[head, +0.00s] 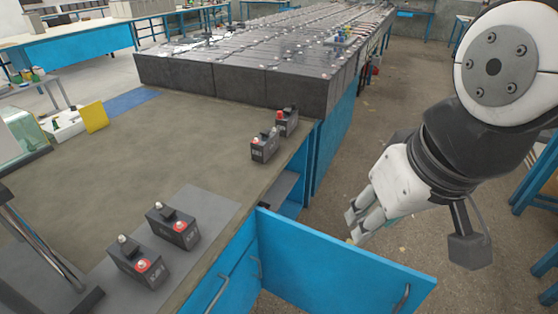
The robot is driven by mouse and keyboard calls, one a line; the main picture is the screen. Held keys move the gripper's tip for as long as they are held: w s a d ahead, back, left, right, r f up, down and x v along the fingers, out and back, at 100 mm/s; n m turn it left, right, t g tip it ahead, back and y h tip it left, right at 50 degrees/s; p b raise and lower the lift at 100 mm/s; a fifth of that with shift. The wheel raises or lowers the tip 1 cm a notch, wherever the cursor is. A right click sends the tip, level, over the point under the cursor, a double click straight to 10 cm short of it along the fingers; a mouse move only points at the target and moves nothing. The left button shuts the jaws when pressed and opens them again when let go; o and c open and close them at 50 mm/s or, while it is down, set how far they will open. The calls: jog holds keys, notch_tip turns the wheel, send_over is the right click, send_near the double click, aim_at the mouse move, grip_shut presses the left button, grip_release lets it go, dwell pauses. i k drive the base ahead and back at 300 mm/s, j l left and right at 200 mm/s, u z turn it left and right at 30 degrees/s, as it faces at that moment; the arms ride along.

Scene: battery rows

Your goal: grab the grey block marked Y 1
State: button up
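Two dark grey blocks with red and pale knobs stand on the near part of the bench: one at the front (138,264) and one just behind it (173,228). Two similar blocks stand near the bench's right edge: one nearer (265,147) and one just behind it (286,123). Each has a small label, too small to read, so I cannot tell which is marked Y 1. My gripper (354,225) hangs over the floor right of the bench, apart from all blocks. Its fingers point down and left; their opening is unclear, and no block shows at them.
The bench top (130,165) has a wide clear area left of the blocks. An open blue cabinet door (330,265) juts out below my gripper. A large bank of dark batteries (240,80) stands behind. A yellow panel (94,117) is at the left.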

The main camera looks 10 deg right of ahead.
aim_at(287, 124)
jog(key=z, duration=0.25)
jog(key=l+z, duration=0.45)
jog(key=i+l+z, duration=0.2)
jog(key=l+z, duration=0.25)
jog(key=i+l+z, duration=0.3)
jog(key=l, duration=0.3)
jog(key=i+l+z, duration=0.35)
jog(key=i+l+u, duration=0.25)
jog(key=i, duration=0.2)
jog(key=i+l+u, duration=0.25)
jog(key=i, duration=0.15)
jog(key=i+j+u, duration=0.25)
jog(key=i+u, duration=0.15)
jog(key=i+j+u, duration=0.15)
jog(key=i+u, duration=0.65)
jog(key=i+l+u, duration=0.15)
jog(key=i+u, duration=0.55)
jog(key=i+l+u, duration=0.15)
jog(key=i+u, duration=0.15)
jog(key=i, duration=0.25)
jog(key=i+l+u, duration=0.25)
jog(key=i, duration=0.15)
